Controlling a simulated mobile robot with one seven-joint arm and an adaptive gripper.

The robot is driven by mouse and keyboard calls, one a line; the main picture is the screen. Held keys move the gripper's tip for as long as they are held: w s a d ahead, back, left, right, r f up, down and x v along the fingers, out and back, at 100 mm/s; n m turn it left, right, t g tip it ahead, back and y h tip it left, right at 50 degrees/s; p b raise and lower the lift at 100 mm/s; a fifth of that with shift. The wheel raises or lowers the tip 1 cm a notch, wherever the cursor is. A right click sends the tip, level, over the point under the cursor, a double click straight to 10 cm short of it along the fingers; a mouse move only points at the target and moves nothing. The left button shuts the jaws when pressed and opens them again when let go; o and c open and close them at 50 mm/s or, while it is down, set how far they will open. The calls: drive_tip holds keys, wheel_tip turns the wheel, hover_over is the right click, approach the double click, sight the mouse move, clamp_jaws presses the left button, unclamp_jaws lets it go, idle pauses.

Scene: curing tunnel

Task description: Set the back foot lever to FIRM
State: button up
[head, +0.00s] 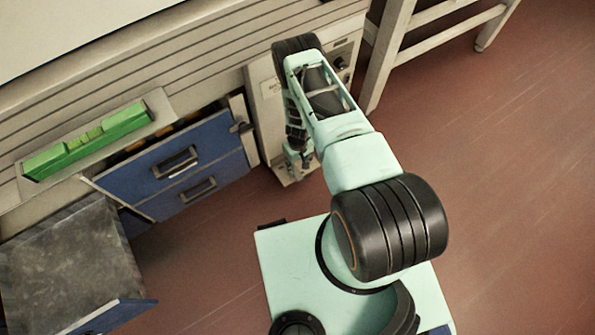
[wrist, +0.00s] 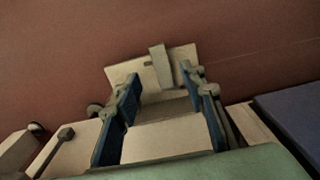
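A small grey upright lever (wrist: 159,66) stands on a beige plate (wrist: 118,73) in the wrist view, low over the red floor. I cannot read any marking there, so its setting and whether it is the back foot lever are unclear. My gripper (wrist: 161,84) is open, its two blue-padded fingers apart with beige surfaces between and beyond them. The lever shows just past the fingertips, roughly centred; I cannot tell if they touch it. In the head view my gripper (head: 299,157) hangs low in front of the beige cabinet (head: 266,118), and my arm hides the lever.
A dark-tipped lever (wrist: 62,139) shows at lower left in the wrist view. Blue drawers (head: 183,160) stand left of the cabinet, below a green object (head: 88,141) on a ledge. A pale wooden frame (head: 390,55) stands to the right. The floor on the right is clear.

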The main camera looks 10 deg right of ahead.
sight(298, 175)
wheel_tip(298, 175, down, 8)
drive_tip(key=shift+r+b, duration=0.1)
drive_tip(key=shift+b, duration=1)
clamp_jaws()
